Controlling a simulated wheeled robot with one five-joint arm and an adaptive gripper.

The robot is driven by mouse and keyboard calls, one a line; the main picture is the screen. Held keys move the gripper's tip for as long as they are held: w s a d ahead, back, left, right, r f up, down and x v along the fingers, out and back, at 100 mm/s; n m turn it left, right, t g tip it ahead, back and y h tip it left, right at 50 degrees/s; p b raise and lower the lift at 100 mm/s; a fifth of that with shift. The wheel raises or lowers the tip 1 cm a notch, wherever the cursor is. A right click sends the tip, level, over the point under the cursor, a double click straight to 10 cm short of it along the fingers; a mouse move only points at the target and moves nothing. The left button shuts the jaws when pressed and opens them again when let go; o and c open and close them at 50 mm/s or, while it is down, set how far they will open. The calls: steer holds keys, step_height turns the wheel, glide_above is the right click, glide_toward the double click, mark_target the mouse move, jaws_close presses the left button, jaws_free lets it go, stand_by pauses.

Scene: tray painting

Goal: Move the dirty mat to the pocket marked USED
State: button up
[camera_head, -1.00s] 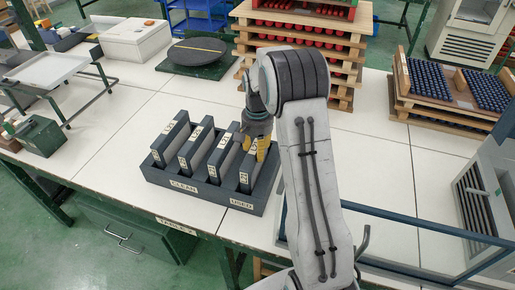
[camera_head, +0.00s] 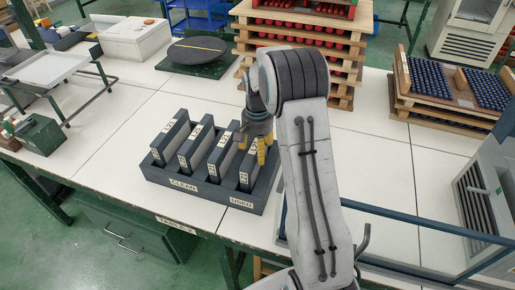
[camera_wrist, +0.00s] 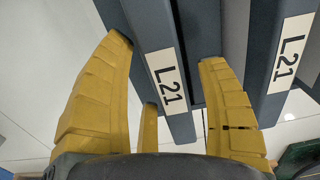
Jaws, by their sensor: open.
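Several dark slate-grey mats with white labels stand upright in the slots of a dark rack (camera_head: 208,195). The rack's front bears CLEAN on the left and USED at the right end. The rightmost mat (camera_head: 246,176) stands in the slot by the USED sign (camera_head: 242,202). My gripper (camera_head: 257,146) is at this mat's top, its yellow fingers open. In the wrist view my gripper (camera_wrist: 165,95) has a mat (camera_wrist: 152,25) labelled L21 between its spread fingers; I see clearance on both sides. I cannot tell which mat is dirty; no stain shows.
A neighbouring mat (camera_wrist: 272,60) stands close beside my right finger in the wrist view. A black turntable (camera_head: 197,51) and pallets with red items (camera_head: 300,45) are behind the rack. A blue rail (camera_head: 410,222) crosses the front right. White tabletop left of the rack is clear.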

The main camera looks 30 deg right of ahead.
step_height(320, 180, up, 19)
steer(key=p, duration=0.7)
stand_by(0.9)
stand_by(0.5)
